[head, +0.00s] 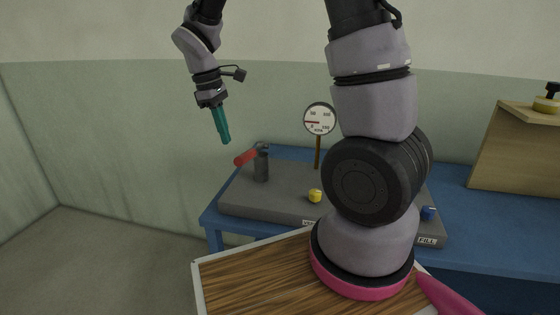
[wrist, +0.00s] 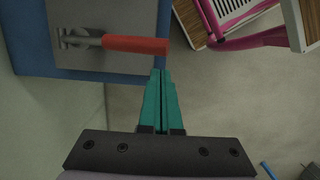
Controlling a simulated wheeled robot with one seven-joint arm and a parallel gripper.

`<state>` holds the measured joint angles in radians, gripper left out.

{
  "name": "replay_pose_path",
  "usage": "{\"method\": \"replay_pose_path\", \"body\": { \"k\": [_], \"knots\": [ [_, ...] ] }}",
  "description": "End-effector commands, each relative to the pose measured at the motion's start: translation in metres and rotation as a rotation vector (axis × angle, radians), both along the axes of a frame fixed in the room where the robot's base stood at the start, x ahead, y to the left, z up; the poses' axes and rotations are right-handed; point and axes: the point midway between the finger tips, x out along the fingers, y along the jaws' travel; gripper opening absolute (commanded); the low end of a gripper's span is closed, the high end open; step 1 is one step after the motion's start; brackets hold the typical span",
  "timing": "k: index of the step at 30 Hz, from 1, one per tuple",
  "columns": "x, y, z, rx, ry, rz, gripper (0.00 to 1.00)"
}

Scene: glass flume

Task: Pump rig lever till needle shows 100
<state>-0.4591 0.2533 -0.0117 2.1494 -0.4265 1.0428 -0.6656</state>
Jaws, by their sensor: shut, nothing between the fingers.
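The rig (head: 285,190) is a grey slab on a blue table. Its lever has a red handle (head: 245,157) that points left from a dark post (head: 262,165). In the wrist view the red handle (wrist: 135,45) lies just beyond my fingertips, and I cannot tell whether they touch it. The round gauge (head: 320,119) stands on a brown post, with its red needle pointing left, near the low end of the scale. My gripper (head: 226,142) has green fingers, which are shut and empty, above and left of the handle. It also shows in the wrist view (wrist: 160,75).
A yellow knob (head: 315,196) and a blue knob (head: 428,213) sit on the slab's front, the blue one beside a label reading FILL. A wooden box (head: 515,150) stands on the blue table (head: 490,225) at right. Open floor lies left of the table.

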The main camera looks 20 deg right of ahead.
Motion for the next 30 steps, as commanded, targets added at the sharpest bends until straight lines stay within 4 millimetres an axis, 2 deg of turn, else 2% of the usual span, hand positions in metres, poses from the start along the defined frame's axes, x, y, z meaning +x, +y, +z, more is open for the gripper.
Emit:
{"method": "replay_pose_path", "body": {
  "k": [20, 25, 30],
  "knots": [
    [0.002, -0.001, 0.001, 0.001, 0.003, -0.001, 0.0],
    [0.018, -0.01, 0.014, 0.011, 0.045, -0.006, 0.0],
    [0.042, -0.026, 0.041, 0.051, 0.124, -0.006, 0.0]
  ]
}}
